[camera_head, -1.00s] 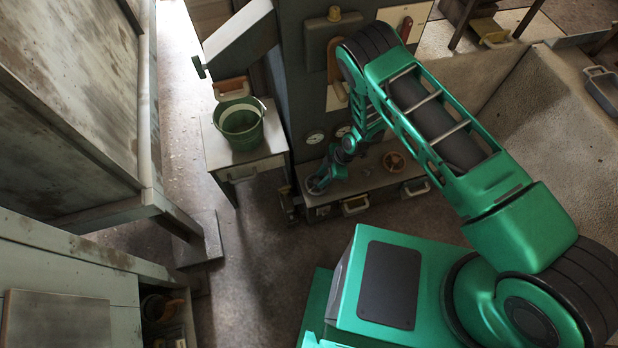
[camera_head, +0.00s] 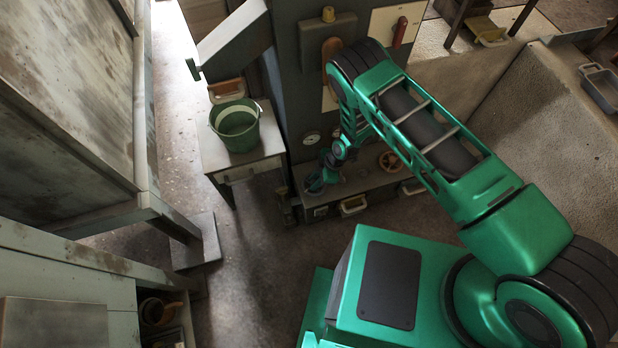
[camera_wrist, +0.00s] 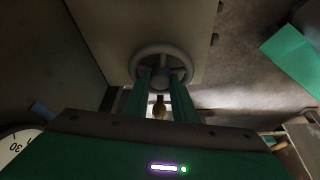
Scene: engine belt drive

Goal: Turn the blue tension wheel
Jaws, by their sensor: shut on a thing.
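The tension wheel (camera_wrist: 163,54) is a spoked handwheel on a box-like housing. It looks grey in the dim wrist view, so its blue colour is hard to tell. My gripper (camera_wrist: 163,84) reaches the near side of the wheel, with its two green fingers on either side of the hub area. The fingers are shut on the wheel; the exact contact is dark. In the head view my gripper (camera_head: 317,183) is at the left end of the low bench and hides most of the wheel.
An orange-brown handwheel (camera_head: 390,162) sits to the right on the same bench (camera_head: 365,185). A gauge (camera_head: 311,138) is behind my gripper. A green bucket (camera_head: 236,125) stands on a side table (camera_head: 243,163) to the left. The floor in front is clear.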

